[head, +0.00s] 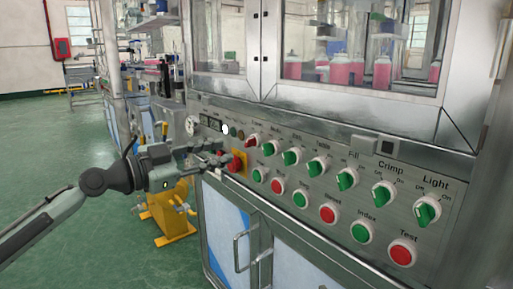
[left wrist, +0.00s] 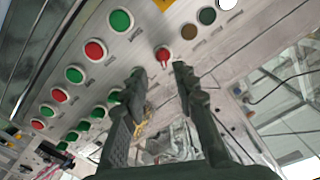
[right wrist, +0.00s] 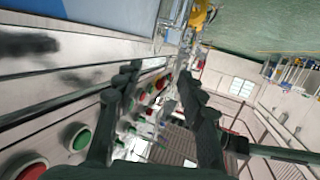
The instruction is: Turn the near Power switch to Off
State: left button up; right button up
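The red Power switch (head: 253,141) is the leftmost knob of the upper row on the slanted metal panel. In the left wrist view the red knob (left wrist: 163,55) lies just beyond my left fingertips, roughly centred between them. My left gripper (head: 222,158) is in front of the panel's left end, near the red emergency button (head: 236,164) on its yellow plate. The left wrist view shows its two fingers (left wrist: 158,75) open with nothing between them. My right gripper (right wrist: 157,85) shows only in its own wrist view, open and empty, with panel buttons beyond its fingers.
Green knobs, such as the Light switch (head: 427,211), continue the upper row. Red and green push buttons (head: 328,213) line the row below. A cabinet door handle (head: 238,250) sticks out under the panel. Green floor (head: 100,250) is open at the left.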

aim_at(247, 141)
pick_arm(q)
jog(key=x, duration=0.2)
jog(key=p+x, duration=0.1)
jog(key=x, duration=0.2)
jog(key=r+x, duration=0.1)
jog(key=x, duration=0.1)
jog(key=shift+w+d+p, duration=0.2)
jog(key=shift+d+p, duration=0.1)
pick_arm(e)
jog(key=s+d+f+g+h, duration=0.2)
jog(key=d+f+g, duration=0.1)
jog(key=f, duration=0.3)
jog(key=shift+d+g, duration=0.3)
jog(key=shift+d, duration=0.45)
pick_arm(q)
jog(key=shift+c, duration=0.2)
pick_arm(e)
jog(key=shift+s, duration=0.1)
pick_arm(q)
grip_shut()
